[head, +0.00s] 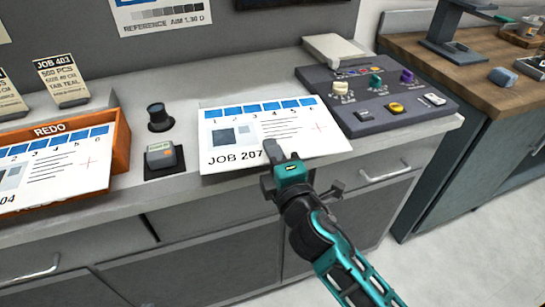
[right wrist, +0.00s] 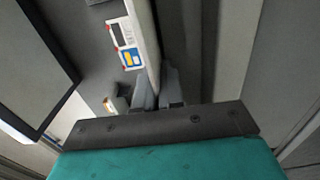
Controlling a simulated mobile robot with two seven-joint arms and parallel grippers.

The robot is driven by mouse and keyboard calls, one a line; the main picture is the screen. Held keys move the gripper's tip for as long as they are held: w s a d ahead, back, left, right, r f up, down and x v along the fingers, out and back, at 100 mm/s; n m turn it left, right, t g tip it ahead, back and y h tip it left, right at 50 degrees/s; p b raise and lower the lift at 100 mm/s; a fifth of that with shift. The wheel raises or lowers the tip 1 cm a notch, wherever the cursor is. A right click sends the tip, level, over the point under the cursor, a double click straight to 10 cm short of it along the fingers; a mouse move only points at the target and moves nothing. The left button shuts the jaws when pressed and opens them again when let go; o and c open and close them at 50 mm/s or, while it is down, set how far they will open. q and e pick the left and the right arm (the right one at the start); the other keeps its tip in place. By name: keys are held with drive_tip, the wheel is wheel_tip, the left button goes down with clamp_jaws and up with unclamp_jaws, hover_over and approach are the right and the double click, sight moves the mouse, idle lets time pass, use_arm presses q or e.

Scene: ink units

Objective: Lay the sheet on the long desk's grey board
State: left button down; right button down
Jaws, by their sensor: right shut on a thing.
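The white sheet marked JOB 207 (head: 262,137), with a row of blue squares along its top, is over the long desk's top (head: 240,82), its front edge at the desk's front. My right gripper (head: 275,163) is at this front edge and is shut on the sheet. I cannot make out the grey board clearly; the sheet covers that part of the desk, and I cannot tell whether the sheet touches what is below. In the right wrist view my right gripper's fingers (right wrist: 158,92) are small and dim. My left gripper is not in view.
A dark control console (head: 375,98) with knobs stands right of the sheet. A small grey device (head: 161,157) and a black cylinder (head: 158,117) stand to its left. An orange REDO tray (head: 121,145) holds another sheet (head: 50,168). A wood-topped bench (head: 470,75) is at the right.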

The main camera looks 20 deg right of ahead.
drive_tip(key=shift+f, duration=0.2)
drive_tip(key=c, duration=1.7)
unclamp_jaws()
drive_tip(key=shift+f, duration=0.1)
drive_tip(key=o, duration=0.4)
drive_tip(key=shift+o, duration=0.2)
drive_tip(key=shift+r, duration=0.25)
